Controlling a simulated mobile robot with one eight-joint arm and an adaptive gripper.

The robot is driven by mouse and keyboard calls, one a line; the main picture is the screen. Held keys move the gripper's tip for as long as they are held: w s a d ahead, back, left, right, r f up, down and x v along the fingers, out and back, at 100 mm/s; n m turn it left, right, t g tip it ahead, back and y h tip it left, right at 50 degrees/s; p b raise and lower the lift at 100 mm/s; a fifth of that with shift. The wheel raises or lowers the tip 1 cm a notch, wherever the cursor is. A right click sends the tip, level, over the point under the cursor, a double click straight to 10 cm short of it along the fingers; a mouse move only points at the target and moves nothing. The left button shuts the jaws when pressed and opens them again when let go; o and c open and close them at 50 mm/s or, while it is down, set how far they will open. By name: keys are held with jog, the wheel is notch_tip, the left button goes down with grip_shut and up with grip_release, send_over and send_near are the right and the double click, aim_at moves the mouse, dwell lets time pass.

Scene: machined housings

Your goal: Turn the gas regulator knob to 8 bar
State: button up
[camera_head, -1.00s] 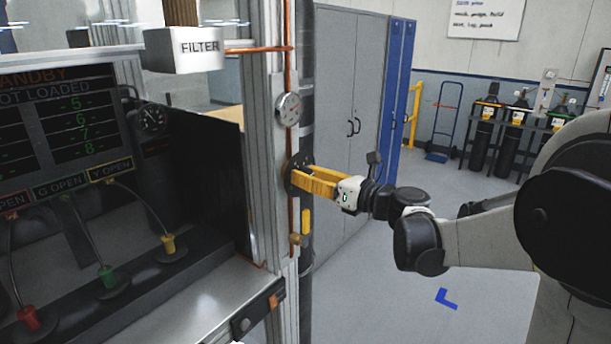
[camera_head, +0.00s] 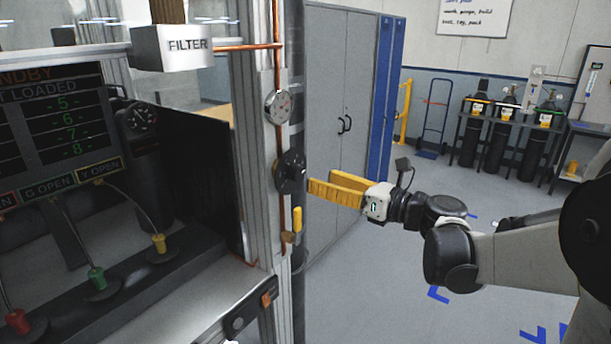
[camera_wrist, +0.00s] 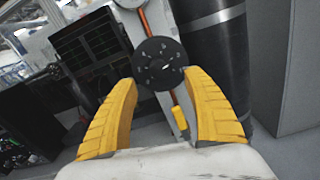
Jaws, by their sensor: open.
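The regulator knob (camera_head: 291,172) is a round black knob on the metal post, below a round dial gauge (camera_head: 278,106). In the wrist view the knob (camera_wrist: 160,63) faces me, with a small light mark near its middle. My gripper (camera_head: 319,184) has yellow fingers and is open and empty, a short way to the right of the knob in the head view. In the wrist view its fingertips (camera_wrist: 159,77) stand on either side of the knob's lower part, apart from it. The gauge reading is too small to tell.
A yellow valve handle (camera_head: 297,219) sits on the copper pipe just below the knob. A FILTER box (camera_head: 172,47) is at upper left. A grey cabinet (camera_head: 335,130) stands behind my gripper. Open floor (camera_head: 400,270) lies to the right.

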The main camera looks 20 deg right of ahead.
jog(key=shift+v, duration=1.9)
